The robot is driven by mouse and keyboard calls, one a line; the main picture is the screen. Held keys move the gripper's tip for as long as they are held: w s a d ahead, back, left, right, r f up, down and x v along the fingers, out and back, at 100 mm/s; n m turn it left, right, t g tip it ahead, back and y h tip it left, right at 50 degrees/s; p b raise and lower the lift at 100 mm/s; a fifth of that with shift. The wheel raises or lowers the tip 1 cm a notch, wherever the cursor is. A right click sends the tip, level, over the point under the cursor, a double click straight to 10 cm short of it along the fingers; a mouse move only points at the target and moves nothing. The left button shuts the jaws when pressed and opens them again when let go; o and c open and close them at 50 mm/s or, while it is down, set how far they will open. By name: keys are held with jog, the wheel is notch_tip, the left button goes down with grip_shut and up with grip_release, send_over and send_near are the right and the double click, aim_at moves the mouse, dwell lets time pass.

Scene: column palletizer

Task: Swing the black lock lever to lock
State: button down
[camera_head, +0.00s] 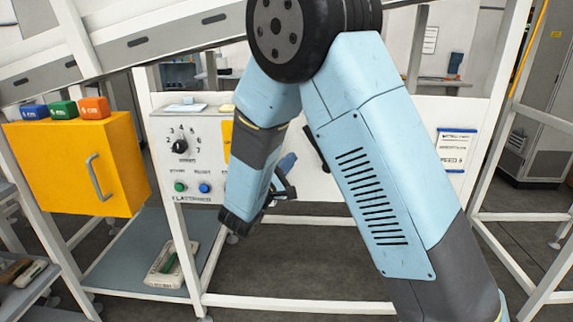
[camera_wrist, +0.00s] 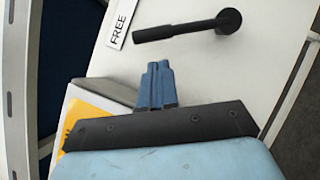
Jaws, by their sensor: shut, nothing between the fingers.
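The black lock lever (camera_wrist: 178,30) is on a white panel in the wrist view. Its round pivot (camera_wrist: 229,20) is at the right end, and its free end points left toward a label reading FREE (camera_wrist: 121,20). In the head view a dark piece of the lever (camera_head: 317,147) shows, the rest hidden behind my arm. My gripper (camera_wrist: 157,66) is shut and empty, its blue fingertips just below the lever in the wrist view with a visible gap. It also shows in the head view (camera_head: 289,161), left of the lever. No LOCK label is in sight.
A control panel with a dial (camera_head: 180,146) and green and blue buttons (camera_head: 204,188) stands left of my arm. A yellow box (camera_head: 75,165) with a handle is further left, with several coloured blocks on top. A white frame rail (camera_head: 300,304) runs low in front.

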jog(key=x, duration=0.7)
jog(key=shift+s+a+r, duration=0.1)
